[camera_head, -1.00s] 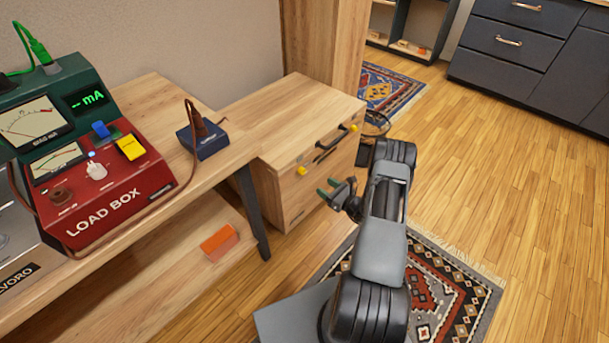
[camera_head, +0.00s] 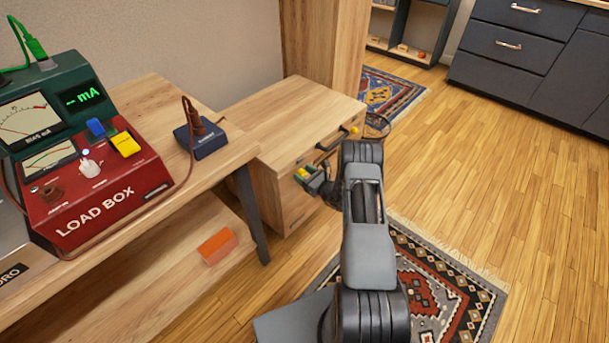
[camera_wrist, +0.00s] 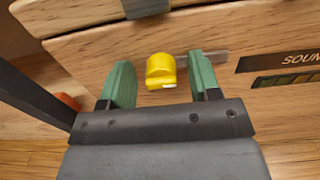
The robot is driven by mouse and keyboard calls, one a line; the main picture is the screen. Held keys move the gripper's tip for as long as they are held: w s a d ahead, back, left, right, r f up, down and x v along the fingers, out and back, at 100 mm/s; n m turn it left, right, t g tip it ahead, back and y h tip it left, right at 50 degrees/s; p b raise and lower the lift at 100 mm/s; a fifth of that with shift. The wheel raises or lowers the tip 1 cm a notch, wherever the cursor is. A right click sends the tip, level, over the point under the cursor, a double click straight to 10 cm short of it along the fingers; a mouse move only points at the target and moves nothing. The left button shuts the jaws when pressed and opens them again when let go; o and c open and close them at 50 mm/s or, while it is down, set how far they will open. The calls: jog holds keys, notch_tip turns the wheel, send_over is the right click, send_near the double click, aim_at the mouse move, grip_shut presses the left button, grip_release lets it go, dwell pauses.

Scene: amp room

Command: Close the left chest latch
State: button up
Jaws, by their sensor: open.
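The wooden chest (camera_head: 300,115) stands beyond the workbench, with its front facing my arm. The left chest latch (camera_wrist: 161,71) is a yellow knob on that front; in the head view its yellow part (camera_head: 302,172) shows just by my fingertips. My gripper (camera_head: 313,178) is open at the left part of the chest front. In the wrist view the green fingers of my gripper (camera_wrist: 160,85) stand on either side of the yellow knob, with gaps on both sides. A metal strip (camera_wrist: 212,56) lies right of the knob. The other yellow latch (camera_head: 354,129) is at the right end of the front.
The workbench (camera_head: 150,110) with the red load box (camera_head: 105,195) and a small blue box (camera_head: 205,142) is at left. A dark table leg (camera_head: 250,212) stands close to the chest's left side. The floor at right is open, with a patterned rug (camera_head: 440,280) under my arm.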

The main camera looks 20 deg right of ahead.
jog(key=shift+c, duration=0.5)
jog(key=c, duration=0.8)
jog(key=n+b, duration=0.3)
jog(key=n, duration=0.2)
jog(key=shift+f, duration=0.2)
jog(key=n+b, duration=0.3)
jog(key=n, duration=0.1)
jog(key=shift+s+a+f+n+b, duration=0.1)
jog(key=shift+a+n+b, duration=0.05)
jog(key=shift+n+b, duration=0.2)
jog(key=n+b, duration=0.4)
jog(key=shift+f, duration=0.1)
jog(key=shift+n+b, duration=1.35)
jog(key=shift+n, duration=0.6)
